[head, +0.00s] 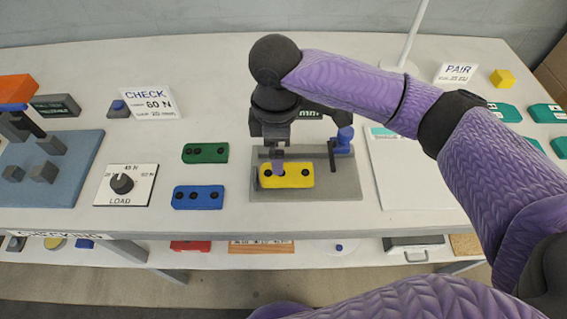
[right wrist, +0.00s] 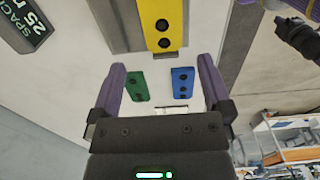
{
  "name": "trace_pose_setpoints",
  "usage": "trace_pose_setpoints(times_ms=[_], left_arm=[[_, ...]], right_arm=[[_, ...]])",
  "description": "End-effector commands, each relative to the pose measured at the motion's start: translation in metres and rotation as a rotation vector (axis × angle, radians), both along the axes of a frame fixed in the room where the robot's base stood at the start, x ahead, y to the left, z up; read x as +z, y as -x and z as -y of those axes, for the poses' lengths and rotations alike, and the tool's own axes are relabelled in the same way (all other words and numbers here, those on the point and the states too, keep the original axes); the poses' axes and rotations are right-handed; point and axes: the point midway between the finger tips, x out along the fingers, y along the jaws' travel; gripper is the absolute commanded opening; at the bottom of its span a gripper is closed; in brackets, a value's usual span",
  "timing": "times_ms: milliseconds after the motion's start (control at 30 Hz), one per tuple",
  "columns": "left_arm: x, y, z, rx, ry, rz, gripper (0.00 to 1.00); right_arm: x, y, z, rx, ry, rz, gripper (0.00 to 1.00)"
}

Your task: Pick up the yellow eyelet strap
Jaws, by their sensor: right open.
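The yellow eyelet strap (head: 298,176) lies flat on a grey plate (head: 345,183) near the table's front edge, its dark holes showing. My right gripper (head: 278,160) points down over its left part in the head view and hides some of it. In the right wrist view the yellow strap (right wrist: 170,18) runs off the top edge, beyond the fingertips. My right gripper (right wrist: 163,66) is open there, with nothing between its fingers. Whether a finger touches the strap cannot be told. My left gripper is not in view.
A green strap (head: 205,153) and a blue strap (head: 198,197) lie left of the plate. A blue-topped post (head: 344,137) stands at the plate's back right. A load dial (head: 124,184) is further left, and a white panel (head: 410,175) lies right.

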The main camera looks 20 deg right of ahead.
Motion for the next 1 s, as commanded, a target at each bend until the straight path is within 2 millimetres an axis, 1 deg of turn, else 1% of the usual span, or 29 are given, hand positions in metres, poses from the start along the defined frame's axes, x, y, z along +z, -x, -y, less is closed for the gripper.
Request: trace_pose_setpoints(times_ms=[33, 100, 167, 300, 367, 433, 567, 600, 667, 700, 767, 800, 967, 1000], left_arm=[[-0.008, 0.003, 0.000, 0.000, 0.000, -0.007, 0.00], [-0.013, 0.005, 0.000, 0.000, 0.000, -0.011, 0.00], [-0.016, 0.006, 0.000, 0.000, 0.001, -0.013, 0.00], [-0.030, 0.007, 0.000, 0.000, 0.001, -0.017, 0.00], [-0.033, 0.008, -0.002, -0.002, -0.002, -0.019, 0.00], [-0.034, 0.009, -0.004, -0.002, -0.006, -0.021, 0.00], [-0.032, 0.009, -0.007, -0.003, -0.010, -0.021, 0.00], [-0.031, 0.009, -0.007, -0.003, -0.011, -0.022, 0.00], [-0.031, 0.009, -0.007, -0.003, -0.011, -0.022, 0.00], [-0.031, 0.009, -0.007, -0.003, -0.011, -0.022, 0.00], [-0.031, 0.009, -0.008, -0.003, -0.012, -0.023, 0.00], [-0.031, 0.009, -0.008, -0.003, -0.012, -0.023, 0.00], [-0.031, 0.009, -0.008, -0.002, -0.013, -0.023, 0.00], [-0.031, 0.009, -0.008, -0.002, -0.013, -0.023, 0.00]], right_arm=[[-0.015, 0.000, 0.000, -0.001, 0.001, -0.004, 1.00], [-0.027, 0.001, 0.001, -0.001, 0.001, -0.003, 1.00], [-0.035, 0.001, 0.002, -0.002, 0.001, -0.002, 1.00], [-0.063, 0.004, 0.004, -0.001, 0.000, -0.003, 1.00], [-0.073, 0.004, 0.004, -0.001, 0.000, -0.002, 1.00], [-0.077, 0.004, 0.004, 0.000, 0.001, 0.000, 1.00], [-0.074, 0.004, 0.004, 0.000, 0.000, 0.001, 1.00], [-0.074, 0.004, 0.004, 0.000, 0.000, 0.001, 0.96], [-0.074, 0.004, 0.004, 0.000, 0.000, 0.001, 0.83], [-0.074, 0.004, 0.004, 0.000, 0.000, 0.001, 0.75], [-0.074, 0.004, 0.004, 0.000, 0.000, 0.001, 0.62], [-0.074, 0.004, 0.004, 0.000, 0.000, 0.001, 0.53], [-0.074, 0.004, 0.004, 0.000, 0.000, 0.001, 0.20], [-0.074, 0.004, 0.004, 0.000, 0.000, 0.001, 0.11]])
